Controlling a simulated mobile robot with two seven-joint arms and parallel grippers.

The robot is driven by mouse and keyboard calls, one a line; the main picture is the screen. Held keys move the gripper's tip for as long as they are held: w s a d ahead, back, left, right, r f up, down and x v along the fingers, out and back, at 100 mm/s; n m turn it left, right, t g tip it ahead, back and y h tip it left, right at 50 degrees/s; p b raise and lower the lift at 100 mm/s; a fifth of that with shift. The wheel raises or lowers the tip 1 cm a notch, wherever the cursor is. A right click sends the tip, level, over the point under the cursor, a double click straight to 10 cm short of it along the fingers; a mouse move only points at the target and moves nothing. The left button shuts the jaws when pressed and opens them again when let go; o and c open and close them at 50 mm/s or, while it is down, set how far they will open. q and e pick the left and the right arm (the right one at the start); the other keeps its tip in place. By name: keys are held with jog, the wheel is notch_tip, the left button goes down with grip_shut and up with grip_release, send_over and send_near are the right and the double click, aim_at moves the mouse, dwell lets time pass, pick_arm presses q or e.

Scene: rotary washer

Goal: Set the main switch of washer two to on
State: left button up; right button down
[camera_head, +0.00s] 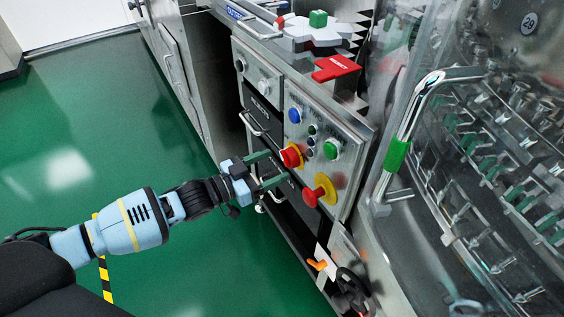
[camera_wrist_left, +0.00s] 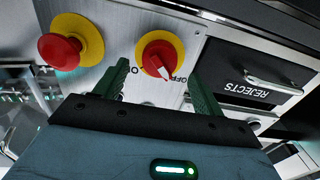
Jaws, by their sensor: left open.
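The main switch is a red rotary knob on a yellow disc (camera_head: 291,156) on the steel control panel. It also shows in the left wrist view (camera_wrist_left: 153,52). Its white pointer points down in that view, nearer the lettering that reads OFF than the O beside the other finger, where further lettering may be hidden. My left gripper (camera_head: 270,170) is open and empty just in front of the panel, beside the knob. In the left wrist view its fingers (camera_wrist_left: 158,74) stand apart on either side of the knob, with no clear contact. My right gripper is out of view.
A red mushroom button on a yellow disc (camera_head: 319,190) sits close to the switch. Blue (camera_head: 294,115) and green (camera_head: 331,149) buttons are above. A drawer marked REJECTS (camera_wrist_left: 240,72) with a bar handle adjoins the panel. A green-gripped handle (camera_head: 396,155) stands right. Green floor is free at left.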

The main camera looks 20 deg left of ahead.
aim_at(289, 159)
pick_arm(q)
jog(key=x, duration=0.3)
jog(key=shift+w+d, duration=0.2)
jog(key=c, duration=1)
jog(key=shift+o, duration=0.2)
